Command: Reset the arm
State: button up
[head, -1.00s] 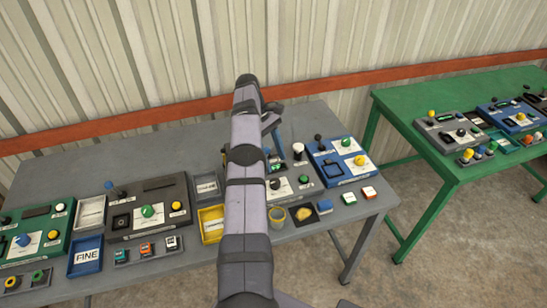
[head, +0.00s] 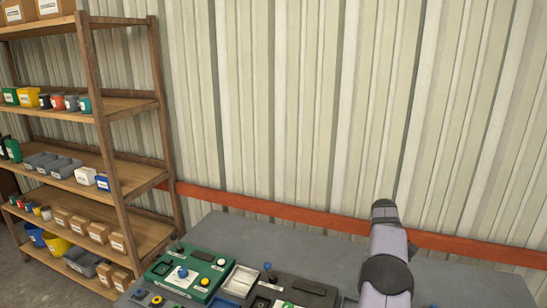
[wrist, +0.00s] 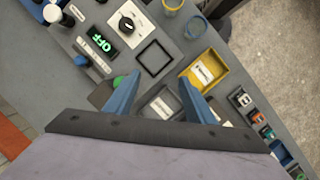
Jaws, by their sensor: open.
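My gripper (wrist: 160,77) shows in the wrist view with its two blue fingers apart and nothing between them. It hangs above the grey table (wrist: 215,42), over a grey tray (wrist: 160,103) and close to a yellow tray (wrist: 205,72). I cannot tell its exact height. In the head view my arm rises at the right over the grey table (head: 460,285), and the gripper itself is not visible there.
A green control panel (head: 185,272) and a dark panel (head: 290,292) stand on the table. A wooden shelf (head: 125,105) with bins and boxes stands at the left. A corrugated wall (head: 300,100) is behind.

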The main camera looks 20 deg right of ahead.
jog(key=w+a+r+n+t, duration=0.1)
jog(key=w+a, duration=0.1)
jog(key=a, duration=0.9)
jog(key=w+a+r+t, duration=0.1)
jog(key=a, duration=1.1)
jog(key=s+a+f+t+b, duration=0.15)
jog(key=s+a+f, duration=0.25)
jog(key=s+a, duration=1.25)
notch_tip(320, 180, down, 20)
jog(key=w+a+b, duration=0.1)
jog(key=w+b, duration=0.1)
jog(key=b, duration=1.8)
